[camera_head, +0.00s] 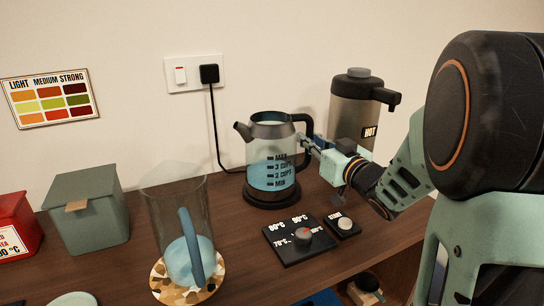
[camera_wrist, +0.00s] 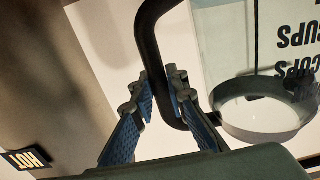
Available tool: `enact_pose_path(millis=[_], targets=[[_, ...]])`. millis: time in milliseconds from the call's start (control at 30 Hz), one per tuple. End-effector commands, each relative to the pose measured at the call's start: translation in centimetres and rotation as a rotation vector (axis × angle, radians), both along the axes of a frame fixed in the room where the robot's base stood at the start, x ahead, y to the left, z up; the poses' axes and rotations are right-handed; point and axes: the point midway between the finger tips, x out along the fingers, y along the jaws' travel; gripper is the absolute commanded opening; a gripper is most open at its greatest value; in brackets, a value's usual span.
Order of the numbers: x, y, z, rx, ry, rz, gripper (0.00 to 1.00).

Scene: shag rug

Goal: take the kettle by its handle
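The kettle (camera_head: 272,165) is a clear jug with grey bands, blue water and printed cup marks. It stands upright on its dark round base (camera_head: 270,194). Its black handle (camera_head: 304,122) is on the right side. My gripper (camera_head: 309,143) reaches in from the right at the handle. In the wrist view, the black handle (camera_wrist: 149,40) runs between the two fingertips of my gripper (camera_wrist: 160,90), with one finger on each side. The fingers are apart and very close to the handle. I cannot tell whether both pads press on it.
A metal dispenser marked HOT (camera_head: 352,108) stands behind my gripper. A dial panel (camera_head: 300,240) and a small knob box (camera_head: 342,224) lie in front. A clear pitcher (camera_head: 165,195) stands on a patterned mat (camera_head: 163,292) at left. A cord (camera_head: 213,120) runs behind the kettle.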

Motion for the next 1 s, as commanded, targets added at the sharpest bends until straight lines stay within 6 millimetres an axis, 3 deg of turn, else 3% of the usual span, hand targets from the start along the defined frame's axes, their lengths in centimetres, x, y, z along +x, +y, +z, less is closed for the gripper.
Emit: enact_pose_path(millis=[100, 1000], targets=[[0.0, 0.0, 0.0, 0.000, 0.000, 0.000, 0.00], [0.3, 0.3, 1.4, 0.004, -0.008, 0.000, 0.00]])
